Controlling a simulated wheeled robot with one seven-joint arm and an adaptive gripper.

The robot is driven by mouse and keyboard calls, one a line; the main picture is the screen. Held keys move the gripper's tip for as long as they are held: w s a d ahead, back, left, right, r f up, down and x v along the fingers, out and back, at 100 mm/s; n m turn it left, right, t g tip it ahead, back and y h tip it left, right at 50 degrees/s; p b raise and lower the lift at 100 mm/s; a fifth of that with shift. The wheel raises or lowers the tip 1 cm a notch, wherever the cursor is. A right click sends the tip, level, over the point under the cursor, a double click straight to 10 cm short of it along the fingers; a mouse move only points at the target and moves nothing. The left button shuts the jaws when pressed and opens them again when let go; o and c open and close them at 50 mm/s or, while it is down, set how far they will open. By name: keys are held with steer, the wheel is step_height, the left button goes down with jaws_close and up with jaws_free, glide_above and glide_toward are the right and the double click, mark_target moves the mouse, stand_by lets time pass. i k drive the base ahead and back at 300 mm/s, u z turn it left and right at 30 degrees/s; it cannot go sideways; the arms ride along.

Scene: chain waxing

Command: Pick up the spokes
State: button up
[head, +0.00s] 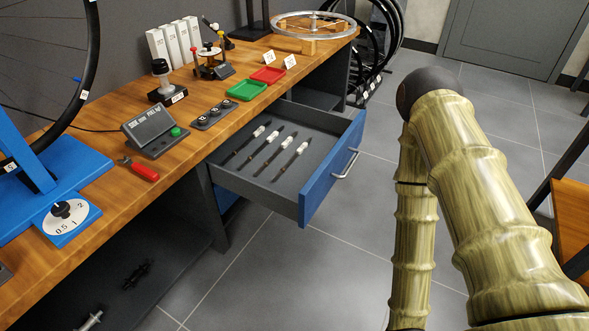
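Several slim dark pieces with white bands (287,143), which look like bundles of spokes, lie side by side and slanted in an open grey drawer (240,188). The drawer has a blue front (322,185) with a metal handle (347,164) and is pulled out from under the wooden bench (105,200). Nothing touches the bundles. My arm shows on the right, apart from the drawer, but my gripper is out of view.
On the bench stand a red tray (268,75), a green tray (247,91), a dark scale-like device (150,130), a red-handled tool (143,171) and a wheel (314,26) on wooden blocks. Grey floor (300,280) is clear before the drawer. Another wooden surface (571,215) is at right.

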mark_target(304, 146)
steer(key=u, duration=0.05)
steer(key=k, duration=0.2)
steer(key=z, duration=1.45)
steer(key=i, duration=0.75)
steer(key=u, duration=2.15)
